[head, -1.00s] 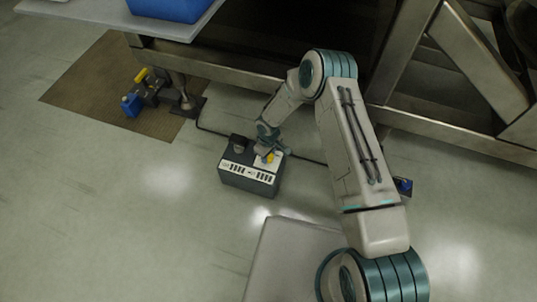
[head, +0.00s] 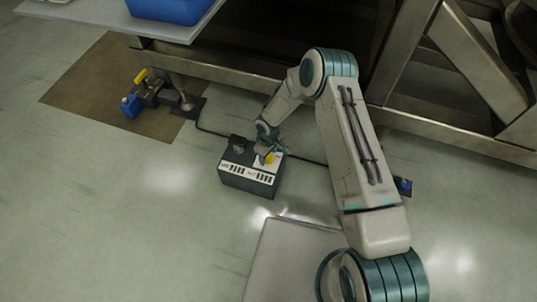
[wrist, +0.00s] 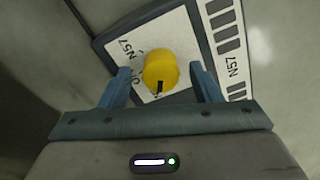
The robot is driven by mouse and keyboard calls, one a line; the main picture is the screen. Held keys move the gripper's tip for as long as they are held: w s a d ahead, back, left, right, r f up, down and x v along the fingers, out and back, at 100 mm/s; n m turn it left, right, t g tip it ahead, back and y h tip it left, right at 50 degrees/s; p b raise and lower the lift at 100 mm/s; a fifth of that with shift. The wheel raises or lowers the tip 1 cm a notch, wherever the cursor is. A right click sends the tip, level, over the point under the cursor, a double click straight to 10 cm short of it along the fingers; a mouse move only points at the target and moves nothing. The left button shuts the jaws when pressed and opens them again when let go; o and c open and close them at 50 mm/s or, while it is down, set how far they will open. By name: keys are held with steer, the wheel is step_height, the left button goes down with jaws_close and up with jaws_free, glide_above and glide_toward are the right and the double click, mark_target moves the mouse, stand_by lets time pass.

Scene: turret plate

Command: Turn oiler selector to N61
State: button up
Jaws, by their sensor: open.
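The oiler box (head: 249,181) is a dark grey box on the floor with white label strips on its front. Its yellow selector knob (wrist: 160,68) sits on a white plate (wrist: 133,62), where "N57" is printed at the upper left; other print is partly hidden by the knob. A dark pointer mark on the knob faces the bottom of the wrist view. My gripper (wrist: 164,84) is open, with its blue fingers on either side of the knob and gaps visible. In the head view the knob (head: 269,158) shows just below my gripper. N61 is not legible.
A second label strip (wrist: 226,45) on the box also reads N57. A metal frame (head: 225,72) stands behind, with a cable on the floor. A brown mat (head: 80,100) with a blue and yellow device lies left. Floor left of the box is clear.

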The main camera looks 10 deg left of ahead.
step_height(320, 180, up, 13)
steer(key=p, duration=0.4)
steer(key=shift+d+r, duration=0.1)
